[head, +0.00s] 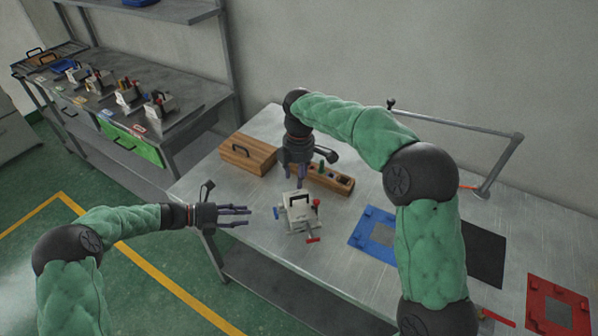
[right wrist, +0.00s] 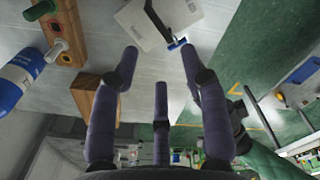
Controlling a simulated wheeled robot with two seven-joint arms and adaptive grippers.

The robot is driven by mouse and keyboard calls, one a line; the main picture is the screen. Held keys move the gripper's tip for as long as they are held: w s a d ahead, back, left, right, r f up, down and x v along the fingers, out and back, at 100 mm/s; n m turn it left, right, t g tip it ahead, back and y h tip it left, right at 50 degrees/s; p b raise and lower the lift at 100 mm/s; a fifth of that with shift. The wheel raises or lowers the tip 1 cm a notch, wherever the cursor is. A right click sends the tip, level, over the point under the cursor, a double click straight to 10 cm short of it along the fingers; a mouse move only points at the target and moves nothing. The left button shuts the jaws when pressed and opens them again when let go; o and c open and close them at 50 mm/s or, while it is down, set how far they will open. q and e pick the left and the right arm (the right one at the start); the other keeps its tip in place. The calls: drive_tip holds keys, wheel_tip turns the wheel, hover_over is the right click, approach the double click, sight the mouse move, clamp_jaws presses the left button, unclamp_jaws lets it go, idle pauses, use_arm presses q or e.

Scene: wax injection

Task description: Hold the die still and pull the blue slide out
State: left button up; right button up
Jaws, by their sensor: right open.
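The die (head: 299,216) is a pale grey block on the steel table, with a dark handle on top and red handles at its right and front. The blue slide (head: 279,212) shows as a small blue end on the die's left side. In the right wrist view the die (right wrist: 140,22) is at the top, with a blue end (right wrist: 178,44) at its edge. My left gripper (head: 246,211) is open and empty, left of the die, fingers pointing at the blue end. My right gripper (head: 293,181) is open and empty, pointing down just behind the die; it also shows in its wrist view (right wrist: 159,58).
A wooden box (head: 247,153) and a wooden holder (head: 325,178) with pegs stand behind the die. A blue plate (head: 370,230), a black mat (head: 484,255) and a red plate (head: 557,306) lie right. Other dies stand on the left bench (head: 190,90).

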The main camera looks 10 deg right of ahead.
sight(299, 204)
drive_tip(key=shift+d, duration=0.25)
wheel_tip(299, 204, down, 10)
drive_tip(key=shift+f, duration=0.15)
idle(0.3)
clamp_jaws()
use_arm(q)
drive_tip(key=shift+c, duration=0.4)
